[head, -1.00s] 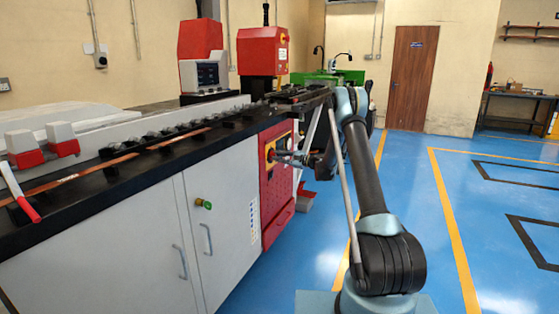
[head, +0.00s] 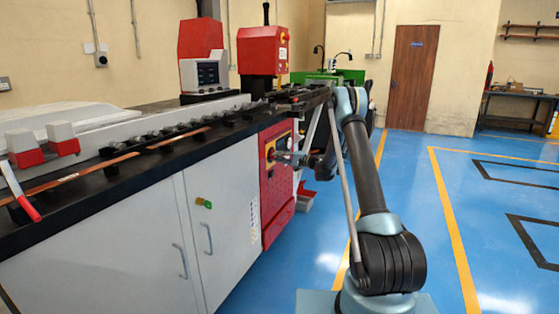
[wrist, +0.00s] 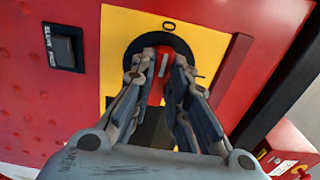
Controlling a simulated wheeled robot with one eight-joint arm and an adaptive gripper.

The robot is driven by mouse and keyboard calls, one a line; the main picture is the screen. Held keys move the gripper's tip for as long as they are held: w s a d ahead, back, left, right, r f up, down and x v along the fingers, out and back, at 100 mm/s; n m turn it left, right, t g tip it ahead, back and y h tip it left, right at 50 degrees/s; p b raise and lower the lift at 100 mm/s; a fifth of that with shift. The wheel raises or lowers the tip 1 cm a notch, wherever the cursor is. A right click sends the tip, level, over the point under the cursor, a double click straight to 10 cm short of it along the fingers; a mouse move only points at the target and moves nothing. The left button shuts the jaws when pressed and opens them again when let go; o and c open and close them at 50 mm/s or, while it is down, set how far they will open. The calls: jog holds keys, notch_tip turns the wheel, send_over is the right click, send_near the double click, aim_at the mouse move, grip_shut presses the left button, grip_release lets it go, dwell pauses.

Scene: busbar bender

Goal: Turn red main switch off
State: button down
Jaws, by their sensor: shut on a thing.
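The red main switch (wrist: 164,66) shows in the wrist view between my fingertips. Its handle has a pale line along it and sits in a black round base on a yellow plate (wrist: 118,22). A "0" mark is printed above it; the lower part of the plate is partly hidden by my gripper. My gripper (wrist: 163,62) has its two fingers on either side of the red handle, shut on it. In the head view my gripper (head: 279,156) reaches the red panel (head: 277,200) on the machine's end; the handle itself is too small to make out there.
A black rocker switch (wrist: 63,47) sits on the red panel left of the yellow plate in the wrist view. The bench with grey cabinet doors (head: 150,240) stands at left. The blue floor (head: 480,220) at right is clear.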

jog(key=shift+s+a+f, duration=0.15)
dwell(0.3)
jog(key=c, duration=1.6)
grip_release()
jog(key=shift+o, duration=0.2)
jog(key=v, duration=1.2)
